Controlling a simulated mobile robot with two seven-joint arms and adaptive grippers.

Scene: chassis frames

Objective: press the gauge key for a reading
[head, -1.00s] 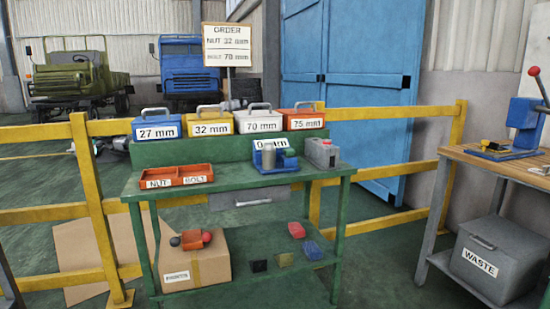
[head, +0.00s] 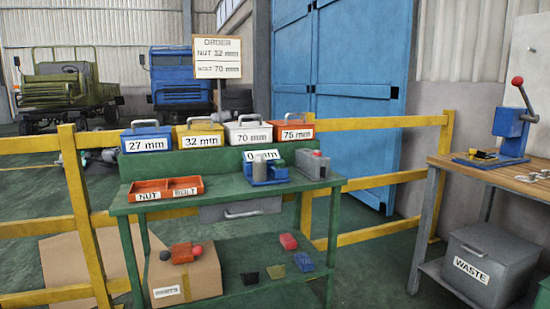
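The gauge (head: 266,170) is a blue device with a grey cylinder, standing on the green workbench (head: 225,189) with a white "0 mm" display (head: 262,156) behind it. Its key is too small to make out. A grey box with a red top (head: 313,164) stands just right of the gauge; I cannot tell whether it is part of it. An orange tray (head: 166,189) labelled NUT and BOLT sits at the left of the bench and looks empty. Neither of my grippers is in view.
Four-colour cases, including the blue 27 mm case (head: 147,138), line the raised back shelf. An order board (head: 217,57) reads nut 32 mm, bolt 70 mm. A wooden bench with a blue press (head: 510,133) and a grey WASTE bin (head: 487,262) stand right. Yellow rails (head: 372,184) run behind.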

